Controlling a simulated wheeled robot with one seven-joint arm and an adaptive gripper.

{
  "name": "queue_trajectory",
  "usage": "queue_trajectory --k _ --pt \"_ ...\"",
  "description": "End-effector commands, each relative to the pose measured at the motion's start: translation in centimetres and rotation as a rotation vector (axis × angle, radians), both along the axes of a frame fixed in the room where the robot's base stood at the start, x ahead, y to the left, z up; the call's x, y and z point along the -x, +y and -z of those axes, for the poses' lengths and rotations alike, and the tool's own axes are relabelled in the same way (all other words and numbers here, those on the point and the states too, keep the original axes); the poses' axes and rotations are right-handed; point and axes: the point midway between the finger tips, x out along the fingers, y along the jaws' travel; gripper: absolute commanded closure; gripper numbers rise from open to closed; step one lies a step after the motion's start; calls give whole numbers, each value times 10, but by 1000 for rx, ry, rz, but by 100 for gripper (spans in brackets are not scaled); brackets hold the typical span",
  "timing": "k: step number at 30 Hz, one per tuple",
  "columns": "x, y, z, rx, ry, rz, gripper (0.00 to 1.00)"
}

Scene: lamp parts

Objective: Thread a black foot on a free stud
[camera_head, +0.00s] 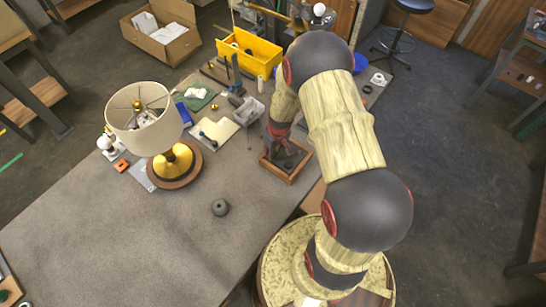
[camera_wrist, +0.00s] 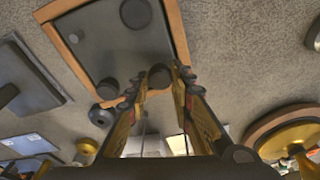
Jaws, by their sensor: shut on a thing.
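My gripper (camera_wrist: 158,80) is shut on a small black foot (camera_wrist: 160,76), which shows between the fingertips in the wrist view. The foot is above or beside the near rim of a wood-rimmed tray (camera_wrist: 182,38) with a dark grey floor; I cannot tell its height. Other dark round pieces lie in the tray, a larger one (camera_wrist: 135,13) and a smaller one (camera_wrist: 107,88). In the head view my gripper (camera_head: 279,132) is over the back of the tray (camera_head: 272,171), and the held foot cannot be made out. I cannot identify a free stud in either view.
A lamp with a cream shade (camera_head: 145,118) and brass, wood-rimmed base (camera_head: 174,180) stands upright left of the tray. A dark round piece (camera_head: 220,207) lies on the open front table. A yellow bin (camera_head: 250,50) and small parts crowd the back.

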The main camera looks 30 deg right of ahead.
Motion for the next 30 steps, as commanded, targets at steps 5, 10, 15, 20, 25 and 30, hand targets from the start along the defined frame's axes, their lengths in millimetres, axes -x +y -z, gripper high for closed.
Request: queue_trajectory --k 5,10,15,20,25,30 --pt "3 1 4 -1 6 0 100" --pt "4 1 5 -2 7 0 100" --pt "5 2 5 -3 10 24 100" --pt "5 2 4 -3 11 81 100" --pt "6 2 5 -3 12 137 100" --pt "7 2 5 -3 14 185 100"
